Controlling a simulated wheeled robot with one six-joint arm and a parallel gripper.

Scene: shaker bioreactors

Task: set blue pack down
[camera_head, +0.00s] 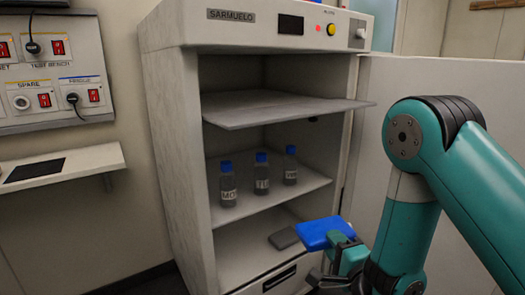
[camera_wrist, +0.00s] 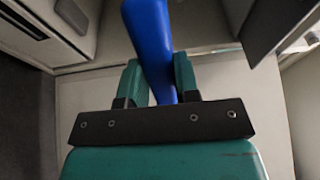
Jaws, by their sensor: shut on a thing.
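The blue pack (camera_head: 321,233) is a flat blue slab held in my gripper (camera_head: 345,256), in front of the open cabinet at its lower right. In the wrist view the blue pack (camera_wrist: 151,45) shows edge-on between the two green fingers of my gripper (camera_wrist: 160,80), which are shut on it. The pack is in the air near the height of the lower compartment. It hides part of the cabinet's lower right side.
The open cabinet (camera_head: 172,150) has a pulled-out upper shelf (camera_head: 275,108) and a middle shelf (camera_head: 255,205) with three blue-capped bottles (camera_head: 262,174). A dark grey flat object (camera_head: 284,238) lies in the bottom compartment. A switch panel (camera_head: 50,70) and small wall shelf (camera_head: 60,168) are left.

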